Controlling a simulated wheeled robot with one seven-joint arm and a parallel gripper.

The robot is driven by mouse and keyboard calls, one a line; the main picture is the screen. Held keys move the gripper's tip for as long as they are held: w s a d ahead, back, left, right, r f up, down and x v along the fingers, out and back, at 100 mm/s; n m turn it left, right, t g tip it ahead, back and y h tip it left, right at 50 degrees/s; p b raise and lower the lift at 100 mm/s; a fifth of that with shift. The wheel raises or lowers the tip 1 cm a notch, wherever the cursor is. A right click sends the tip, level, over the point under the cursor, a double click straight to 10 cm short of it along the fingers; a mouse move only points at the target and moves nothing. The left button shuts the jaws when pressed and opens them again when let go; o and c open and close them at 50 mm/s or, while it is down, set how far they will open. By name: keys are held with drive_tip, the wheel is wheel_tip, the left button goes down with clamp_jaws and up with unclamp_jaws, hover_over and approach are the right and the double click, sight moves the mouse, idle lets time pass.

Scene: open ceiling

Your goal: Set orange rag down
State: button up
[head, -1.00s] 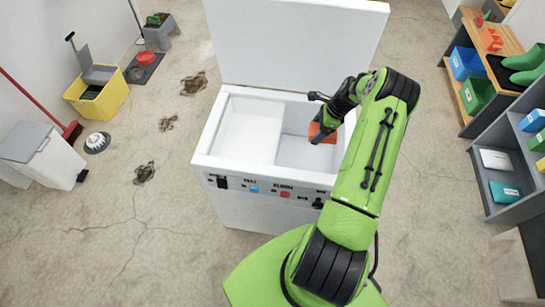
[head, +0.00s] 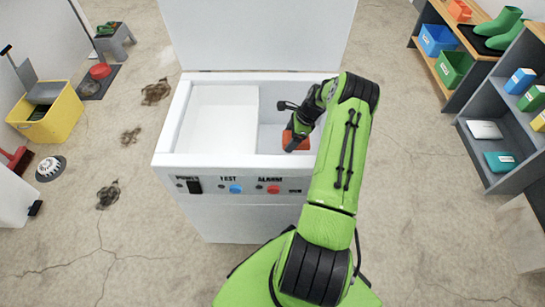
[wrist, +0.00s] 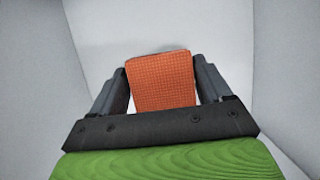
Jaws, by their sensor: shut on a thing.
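The orange rag (head: 292,141) is in the right compartment of the open white chest (head: 172,128). My gripper (head: 297,132) reaches down into that compartment and is shut on the rag. In the wrist view the rag (wrist: 162,80) shows a woven texture and fills the space between the two dark fingers of my gripper (wrist: 162,85). Pale compartment walls surround it there. Whether the rag touches the compartment floor, I cannot tell.
The chest's raised lid (head: 258,35) stands behind. Its front panel has a power switch (head: 194,187), a blue button (head: 236,189) and a red button (head: 273,189). Shelves (head: 500,120) stand at the right.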

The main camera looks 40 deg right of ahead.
wheel_tip(320, 180, down, 8)
drive_tip(key=b, duration=0.2)
drive_tip(key=shift+f+b, duration=0.2)
drive_tip(key=shift+b, duration=0.1)
drive_tip(key=shift+r, duration=0.15)
drive_tip(key=o, duration=1.1)
